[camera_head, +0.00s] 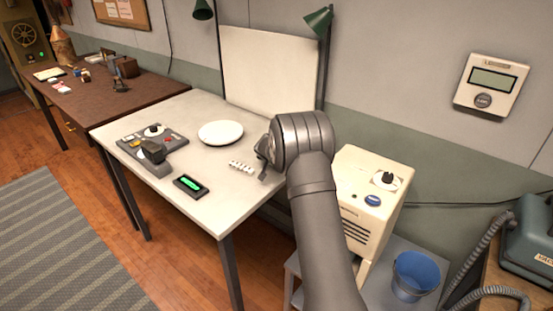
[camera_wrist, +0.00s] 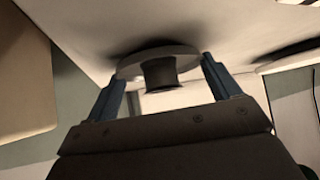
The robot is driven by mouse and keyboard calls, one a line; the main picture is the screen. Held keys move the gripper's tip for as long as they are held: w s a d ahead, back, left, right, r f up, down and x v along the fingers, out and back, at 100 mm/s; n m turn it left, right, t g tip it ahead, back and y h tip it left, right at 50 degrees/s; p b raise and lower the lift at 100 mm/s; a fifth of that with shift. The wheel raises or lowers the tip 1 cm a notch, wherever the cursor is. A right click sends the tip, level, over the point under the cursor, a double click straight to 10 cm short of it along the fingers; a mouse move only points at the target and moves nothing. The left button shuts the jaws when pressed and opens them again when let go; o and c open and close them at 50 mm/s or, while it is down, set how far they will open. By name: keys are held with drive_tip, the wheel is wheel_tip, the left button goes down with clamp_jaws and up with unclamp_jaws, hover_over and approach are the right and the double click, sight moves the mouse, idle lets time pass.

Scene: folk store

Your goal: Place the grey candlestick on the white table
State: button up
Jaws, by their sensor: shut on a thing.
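The white table (camera_head: 215,195) stands in the middle of the head view and fills the upper part of the wrist view (camera_wrist: 220,25). My gripper (camera_wrist: 162,75) has its two blue fingers closed on either side of the grey candlestick (camera_wrist: 158,52), which shows as a round disc with a dark short stem. The disc is very close to the table surface with a shadow beside it; I cannot tell whether they touch. In the head view my gripper (camera_head: 264,158) is at the right part of the table, mostly hidden behind my arm, and the candlestick cannot be made out there.
A white plate (camera_head: 221,132), a row of small white pieces (camera_head: 242,167), a grey control panel (camera_head: 155,148) and a black device with a green display (camera_head: 191,185) lie on the table. A cream machine (camera_head: 368,200) stands right of it. The table's front right area is clear.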

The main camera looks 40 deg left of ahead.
drive_tip(key=shift+f, duration=0.15)
drive_tip(key=o, duration=1)
drive_tip(key=shift+c, duration=0.2)
drive_tip(key=shift+r, duration=0.2)
drive_tip(key=v, duration=1.2)
drive_tip(key=shift+w+f, duration=0.1)
drive_tip(key=shift+f, duration=0.1)
